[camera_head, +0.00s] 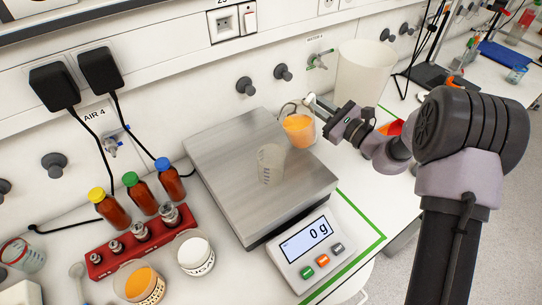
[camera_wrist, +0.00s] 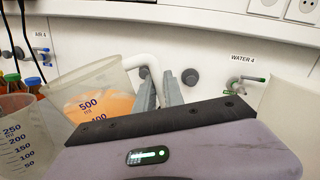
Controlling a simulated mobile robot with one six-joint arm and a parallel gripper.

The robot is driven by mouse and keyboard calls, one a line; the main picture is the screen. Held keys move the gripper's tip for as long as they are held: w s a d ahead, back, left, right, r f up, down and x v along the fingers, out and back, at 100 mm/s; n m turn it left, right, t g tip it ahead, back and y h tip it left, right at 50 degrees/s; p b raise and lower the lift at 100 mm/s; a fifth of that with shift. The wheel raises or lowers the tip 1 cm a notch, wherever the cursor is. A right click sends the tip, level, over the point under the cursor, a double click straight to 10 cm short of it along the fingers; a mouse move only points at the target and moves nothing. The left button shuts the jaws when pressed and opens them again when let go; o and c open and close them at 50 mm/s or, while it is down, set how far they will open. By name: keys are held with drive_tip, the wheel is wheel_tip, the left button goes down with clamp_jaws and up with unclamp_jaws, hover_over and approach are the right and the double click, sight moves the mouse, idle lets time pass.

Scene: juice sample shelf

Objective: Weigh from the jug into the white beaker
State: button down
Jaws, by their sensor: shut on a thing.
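The clear jug (camera_head: 299,129) holds orange juice and is at the scale's back right edge; I cannot tell if it touches anything below. In the wrist view the jug (camera_wrist: 95,92) shows a 500 ml mark and a whitish handle (camera_wrist: 146,62). My gripper (camera_head: 318,106) is shut on this handle, with its fingers (camera_wrist: 158,90) around it. A translucent whitish beaker (camera_head: 270,164) stands upright and looks empty on the steel scale plate (camera_head: 225,150). It also shows in the wrist view (camera_wrist: 20,138), left of the jug. The scale display (camera_head: 306,237) reads 0 g.
A tall white container (camera_head: 364,76) stands behind my gripper. Left of the scale are a red rack (camera_head: 130,250), bottles with coloured caps (camera_head: 141,193), a cup of orange stuff (camera_head: 140,284) and a cup of white stuff (camera_head: 195,254). The wall with taps lies close behind.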

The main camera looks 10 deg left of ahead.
sight(309, 101)
drive_tip(key=shift+s+a+r+n+b, duration=0.3)
drive_tip(key=shift+s+r+n+b, duration=0.25)
drive_tip(key=shift+s+r+n, duration=0.2)
drive_tip(key=shift+s+a+r+n+y+b, duration=0.2)
drive_tip(key=shift+s+r+n+y+b, duration=0.1)
drive_tip(key=shift+s+r+n+b, duration=0.3)
drive_tip(key=shift+s+a+r+n+g+y+b, duration=0.25)
drive_tip(key=shift+s+r+n, duration=0.25)
drive_tip(key=shift+r+n, duration=0.4)
drive_tip(key=shift+s+a+r+n+y+b, duration=0.2)
drive_tip(key=shift+s+r+n+b, duration=0.15)
drive_tip(key=shift+s+r+n, duration=0.45)
drive_tip(key=shift+s+a+r+n+g+y+b, duration=0.25)
drive_tip(key=shift+r+n, duration=0.45)
drive_tip(key=shift+n, duration=0.45)
idle(3.8)
